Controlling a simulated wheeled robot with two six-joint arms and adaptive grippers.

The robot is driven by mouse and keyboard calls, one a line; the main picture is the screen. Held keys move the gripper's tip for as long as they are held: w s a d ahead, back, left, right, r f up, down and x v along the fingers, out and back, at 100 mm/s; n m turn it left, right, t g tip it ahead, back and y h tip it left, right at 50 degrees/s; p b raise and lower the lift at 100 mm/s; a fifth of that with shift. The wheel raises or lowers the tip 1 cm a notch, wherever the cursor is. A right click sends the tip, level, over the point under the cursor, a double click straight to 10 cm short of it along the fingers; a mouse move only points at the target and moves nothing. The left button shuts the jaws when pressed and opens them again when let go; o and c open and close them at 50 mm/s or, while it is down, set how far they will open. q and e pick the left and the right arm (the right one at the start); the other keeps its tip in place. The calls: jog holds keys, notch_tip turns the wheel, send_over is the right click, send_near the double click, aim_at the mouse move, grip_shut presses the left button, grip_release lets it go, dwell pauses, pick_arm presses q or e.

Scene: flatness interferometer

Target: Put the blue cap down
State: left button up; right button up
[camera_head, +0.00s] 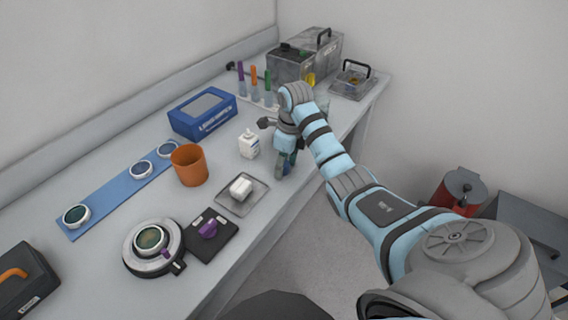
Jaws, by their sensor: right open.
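My right gripper (285,168) comes in from the right and points down over the front edge of the table (235,236), beside the white bottle (249,145). Its jaws are open. A small dark bluish-green patch shows between the fingers, too small to tell what it is. I cannot clearly make out the blue cap. Behind the gripper stands a row of tubes with a purple cap (240,70), an orange cap (253,74) and a green cap (267,76). My left gripper is not in view.
A blue box (203,115), an orange cup (189,165), and a tray (256,197) with a white block lie to the left of the gripper. A round instrument (126,254) and a black plate with a purple knob (225,237) are nearer. A grey case (327,52) stands behind.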

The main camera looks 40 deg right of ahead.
aim_at(286, 163)
jog(key=r+p, duration=0.1)
jog(key=r, duration=0.3)
jog(key=r+p, duration=0.1)
jog(key=r, duration=0.1)
jog(key=shift+s+d+p, duration=0.2)
jog(key=shift+s+p, duration=0.05)
jog(key=shift+p, duration=0.05)
notch_tip(286, 163, up, 6)
jog(key=p, duration=0.6)
jog(key=shift+s+d+r, duration=0.15)
jog(key=shift+s+r, duration=0.05)
jog(key=shift+s, duration=0.2)
jog(key=shift+f, duration=0.1)
